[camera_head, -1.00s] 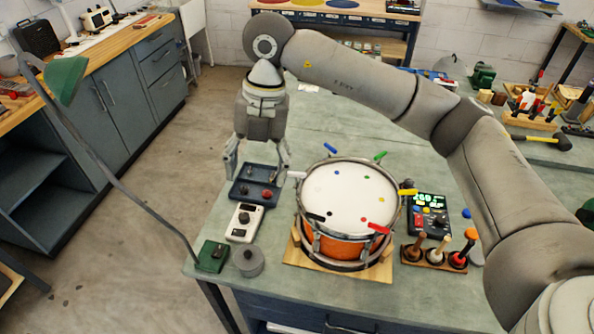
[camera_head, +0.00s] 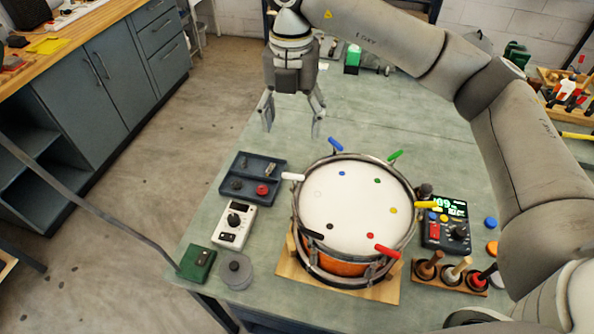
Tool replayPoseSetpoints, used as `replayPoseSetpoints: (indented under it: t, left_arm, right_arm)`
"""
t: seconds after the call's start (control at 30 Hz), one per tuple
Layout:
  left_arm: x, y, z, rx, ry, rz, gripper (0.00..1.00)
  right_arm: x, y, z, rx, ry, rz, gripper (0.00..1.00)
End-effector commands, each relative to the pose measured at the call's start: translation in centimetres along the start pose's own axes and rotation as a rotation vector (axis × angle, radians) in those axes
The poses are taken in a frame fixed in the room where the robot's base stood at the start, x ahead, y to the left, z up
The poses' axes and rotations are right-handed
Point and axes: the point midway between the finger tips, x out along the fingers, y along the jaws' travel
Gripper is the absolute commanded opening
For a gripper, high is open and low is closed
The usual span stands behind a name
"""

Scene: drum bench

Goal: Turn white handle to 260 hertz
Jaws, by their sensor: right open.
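The drum (camera_head: 352,205) has a white head and an orange shell, with several coloured handles around its rim. The white handle (camera_head: 293,177) sticks out from the rim at the left. A small white dot (camera_head: 318,194) lies on the head near it. My right gripper (camera_head: 293,132) points down with its fingers spread, empty, behind and above the white handle and apart from it. The tuner (camera_head: 445,222) at the right of the drum has a lit green display; its digits are too small to read surely. My left gripper is not in view.
Blue handle (camera_head: 336,144) and green handle (camera_head: 396,155) stand at the drum's back rim. A peg rack (camera_head: 450,275) is on the right. The bench behind the drum is fairly clear.

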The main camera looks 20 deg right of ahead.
Motion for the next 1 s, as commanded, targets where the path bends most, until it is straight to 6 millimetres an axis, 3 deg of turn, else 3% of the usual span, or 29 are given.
replayPoseSetpoints:
  t: [0.1, 0.47, 0.67, 1.0]
  left_arm:
    - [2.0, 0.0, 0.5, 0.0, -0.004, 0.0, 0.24]
    - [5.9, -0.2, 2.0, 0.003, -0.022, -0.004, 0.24]
    - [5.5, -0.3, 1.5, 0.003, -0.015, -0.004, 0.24]
    - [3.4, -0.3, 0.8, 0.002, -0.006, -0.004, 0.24]
  right_arm:
    - [2.0, 0.0, 0.0, -0.001, 0.0, 0.001, 0.68]
    - [6.0, 0.0, 0.0, -0.001, 0.0, 0.001, 0.68]
    - [6.9, 0.0, 0.0, 0.0, 0.002, -0.001, 0.68]
    - [12.8, -0.1, -0.1, -0.001, 0.004, -0.003, 0.68]
